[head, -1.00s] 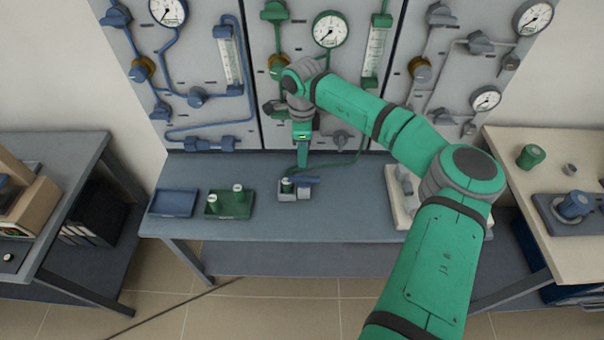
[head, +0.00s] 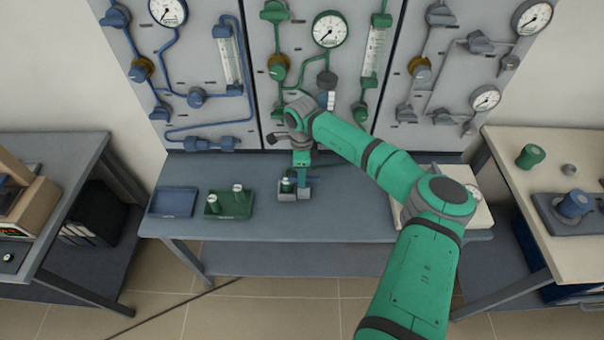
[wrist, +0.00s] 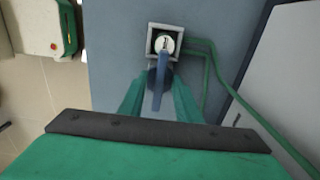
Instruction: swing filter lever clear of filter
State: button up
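The filter (head: 287,186) is a small dark green cylinder with a pale top, standing upright in a grey square holder on the table. In the wrist view the filter (wrist: 164,44) sits inside the holder's square rim. My gripper (head: 301,176) points down over the lever. Its fingers (wrist: 158,88) are apart, one on each side of the lever; contact cannot be told.
A green tray (head: 220,212) with two white-topped green pieces and an empty blue tray (head: 172,203) lie left of the holder. A green hose (wrist: 212,62) runs from the holder. The gauge panel (head: 278,60) rises behind the table (head: 345,220).

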grip_shut()
jog(key=shift+m, duration=0.3)
jog(key=m, duration=0.3)
jog(key=shift+w+m, duration=0.1)
jog(key=shift+m, duration=0.2)
jog(key=m, duration=0.4)
jog(key=shift+w+d+m, duration=0.1)
jog(key=shift+w+m, duration=0.05)
jog(key=shift+m, duration=0.15)
jog(key=m, duration=0.4)
jog(key=shift+d+m, duration=0.1)
jog(key=shift+m, duration=0.2)
jog(key=shift+w+d+m, duration=0.1)
jog(key=shift+m, duration=2.1)
